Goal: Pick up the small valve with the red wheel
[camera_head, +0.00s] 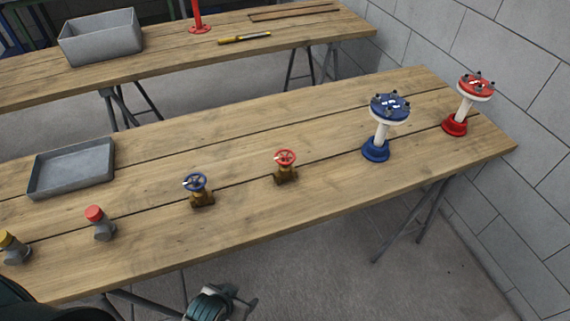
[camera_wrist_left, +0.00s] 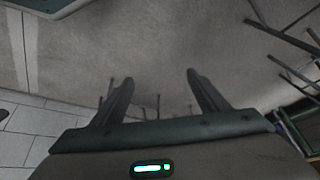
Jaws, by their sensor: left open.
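The small valve with the red wheel (camera_head: 285,166) stands upright on the near wooden table, right of the middle, with a brass body. A similar small valve with a blue wheel (camera_head: 197,189) stands to its left. My left gripper (camera_head: 222,301) is below and in front of the table's near edge, well apart from both valves. In the left wrist view its two fingers (camera_wrist_left: 160,82) are spread and empty, with only floor and table legs beyond them. My right gripper is in neither view.
The near table (camera_head: 240,226) also holds a grey tray (camera_head: 72,168), a red-capped fitting (camera_head: 100,223), a yellow-capped fitting (camera_head: 14,247), a blue flanged piece (camera_head: 380,127) and a red one (camera_head: 465,104). Bare wood surrounds the red-wheeled valve. A block wall (camera_head: 500,50) borders the right.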

